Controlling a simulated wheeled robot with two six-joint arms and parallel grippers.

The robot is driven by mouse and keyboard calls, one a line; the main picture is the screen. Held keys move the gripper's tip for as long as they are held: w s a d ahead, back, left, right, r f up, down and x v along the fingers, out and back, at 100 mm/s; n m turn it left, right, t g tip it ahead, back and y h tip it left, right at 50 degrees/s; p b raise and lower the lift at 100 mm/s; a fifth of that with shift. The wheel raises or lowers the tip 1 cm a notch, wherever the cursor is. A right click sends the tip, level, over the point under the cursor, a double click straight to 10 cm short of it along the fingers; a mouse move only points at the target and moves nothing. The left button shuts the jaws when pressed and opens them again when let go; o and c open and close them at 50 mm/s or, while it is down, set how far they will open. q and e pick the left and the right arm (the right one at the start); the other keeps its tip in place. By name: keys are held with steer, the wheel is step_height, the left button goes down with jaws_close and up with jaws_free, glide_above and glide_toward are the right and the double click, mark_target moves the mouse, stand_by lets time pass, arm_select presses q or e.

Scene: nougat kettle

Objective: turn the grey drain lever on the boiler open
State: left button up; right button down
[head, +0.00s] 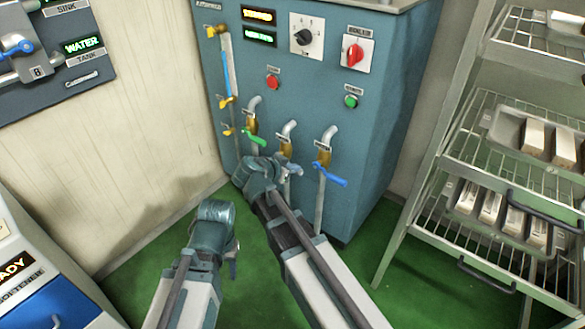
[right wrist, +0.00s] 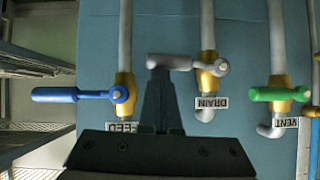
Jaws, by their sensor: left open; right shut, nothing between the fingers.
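The grey drain lever (right wrist: 172,62) sticks out sideways from its brass valve (right wrist: 209,70), across the vertical pipe, in the upside-down right wrist view. The DRAIN label (right wrist: 212,102) is beside the valve. In the head view the lever (head: 291,169) is partly hidden by my right gripper (head: 282,170). In the right wrist view my right gripper (right wrist: 159,80) is shut and empty, its fingertips at the lever's free end; I cannot tell whether they touch. My left gripper (head: 233,258) is open, low and left of the boiler (head: 352,130).
The blue feed lever (head: 330,181) and green vent lever (head: 254,140) flank the drain lever closely. A wire rack (head: 448,150) with trays stands at the right. A white machine (head: 35,262) stands at the lower left. Green floor is open before the boiler.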

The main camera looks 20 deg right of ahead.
steer(key=w+a+f+m+t+b, duration=0.1)
steer(key=w+f+b, duration=0.1)
steer(key=f+b, duration=0.4)
steer(key=w+a+f+m+t+y+b, duration=0.1)
steer(key=w+a+f+b, duration=0.1)
steer(key=f+b, duration=0.4)
steer(key=shift+w+a+b, duration=0.3)
steer(key=shift+b, duration=0.05)
stand_by(0.5)
stand_by(0.7)
